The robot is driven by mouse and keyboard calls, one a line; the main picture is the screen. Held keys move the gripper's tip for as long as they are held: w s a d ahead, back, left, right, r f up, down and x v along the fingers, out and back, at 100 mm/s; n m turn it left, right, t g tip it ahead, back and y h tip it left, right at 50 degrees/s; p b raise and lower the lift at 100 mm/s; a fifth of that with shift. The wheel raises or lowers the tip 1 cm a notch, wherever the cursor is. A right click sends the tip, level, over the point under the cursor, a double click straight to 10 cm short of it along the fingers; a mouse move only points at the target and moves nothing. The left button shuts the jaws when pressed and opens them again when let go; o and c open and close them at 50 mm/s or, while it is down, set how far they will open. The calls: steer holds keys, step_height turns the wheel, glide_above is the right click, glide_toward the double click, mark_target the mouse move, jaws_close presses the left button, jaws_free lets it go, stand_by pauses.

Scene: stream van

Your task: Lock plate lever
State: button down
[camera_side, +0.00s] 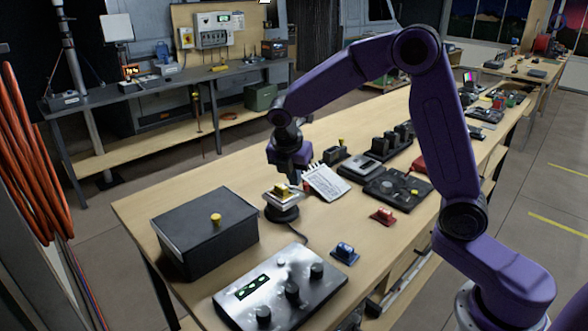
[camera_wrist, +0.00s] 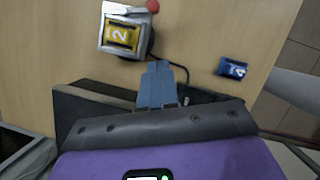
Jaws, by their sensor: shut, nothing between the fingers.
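In the side view, a small stand with a round black base holds a silver plate (camera_side: 273,198) carrying a yellow block (camera_side: 283,188). The wrist view shows the silver plate (camera_wrist: 106,42) from above, with the yellow block (camera_wrist: 122,36) marked "2" on it. My gripper (camera_side: 294,179) hangs close to the stand in the side view. In the wrist view its blue-grey fingers (camera_wrist: 158,68) are together and empty, just below the plate and apart from the block.
A blue block (camera_side: 345,252) and red block (camera_side: 384,216) lie on the wooden table. A black box (camera_side: 205,235) with a yellow knob stands left, a silver control panel (camera_side: 275,290) in front. A white keypad-like device (camera_side: 327,182) sits close right of my gripper. A cable trails from the stand.

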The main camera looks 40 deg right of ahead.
steer(key=w+d+f, duration=0.2)
steer(key=d+f, duration=0.3)
steer(key=shift+w+d+f, duration=0.2)
steer(key=shift+d, duration=0.05)
